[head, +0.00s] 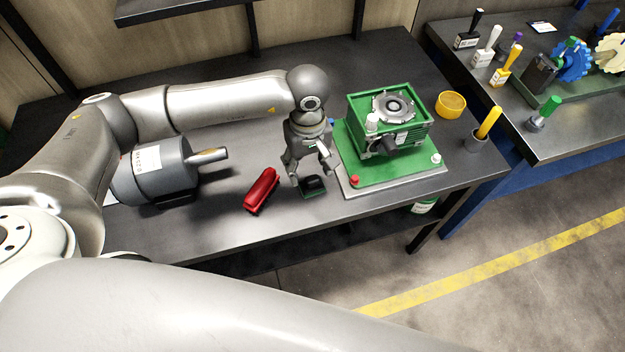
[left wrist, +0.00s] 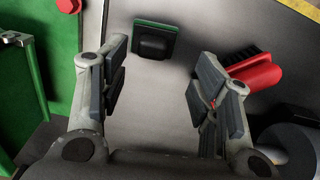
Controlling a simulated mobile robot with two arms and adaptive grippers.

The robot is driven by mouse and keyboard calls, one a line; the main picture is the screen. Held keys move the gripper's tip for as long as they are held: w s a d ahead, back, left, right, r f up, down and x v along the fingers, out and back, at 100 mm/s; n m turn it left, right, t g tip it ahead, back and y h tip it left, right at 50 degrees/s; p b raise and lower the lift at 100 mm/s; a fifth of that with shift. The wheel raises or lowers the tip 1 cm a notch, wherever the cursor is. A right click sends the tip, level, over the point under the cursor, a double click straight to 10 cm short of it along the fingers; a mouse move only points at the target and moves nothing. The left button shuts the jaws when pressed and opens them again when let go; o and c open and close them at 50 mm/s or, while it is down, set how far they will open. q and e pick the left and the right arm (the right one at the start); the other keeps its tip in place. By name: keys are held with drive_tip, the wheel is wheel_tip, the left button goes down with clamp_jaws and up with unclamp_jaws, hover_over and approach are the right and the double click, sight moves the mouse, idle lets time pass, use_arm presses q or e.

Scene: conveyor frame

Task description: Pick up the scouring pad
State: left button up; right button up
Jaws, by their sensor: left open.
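The scouring pad (head: 313,187) is a small green pad with a black grip on top. It lies flat on the dark table, left of the green machine's base. In the left wrist view the pad (left wrist: 155,40) shows whole, beyond the fingertips and between their lines. My left gripper (head: 314,170) points down just above the pad, its fingers apart and nothing between them. The open left gripper also shows in the left wrist view (left wrist: 161,72). The pad appears apart from both fingers. My right gripper is out of view.
A red brush (head: 262,190) lies just left of the pad, and shows in the left wrist view (left wrist: 255,72). A grey motor (head: 155,172) stands farther left. The green machine (head: 388,125) on its plate is close on the right. A yellow bowl (head: 451,104) stands beyond it.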

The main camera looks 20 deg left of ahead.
sight(312, 177)
use_arm(q)
drive_tip(key=shift+w+f, duration=0.15)
drive_tip(key=shift+f, duration=0.15)
drive_tip(key=shift+d+f+p, duration=0.1)
drive_tip(key=shift+f+p, duration=0.25)
drive_tip(key=f, duration=0.1)
drive_tip(key=f+p, duration=0.1)
drive_tip(key=f, duration=0.1)
drive_tip(key=shift+d+f, duration=0.25)
drive_tip(key=shift+d, duration=0.05)
drive_tip(key=shift+f+p, duration=0.3)
drive_tip(key=shift+f, duration=0.1)
drive_tip(key=shift+w+f, duration=0.1)
drive_tip(key=shift+f, duration=0.05)
drive_tip(key=shift+c, duration=2.3)
drive_tip(key=c, duration=0.6)
drive_tip(key=shift+c, duration=0.2)
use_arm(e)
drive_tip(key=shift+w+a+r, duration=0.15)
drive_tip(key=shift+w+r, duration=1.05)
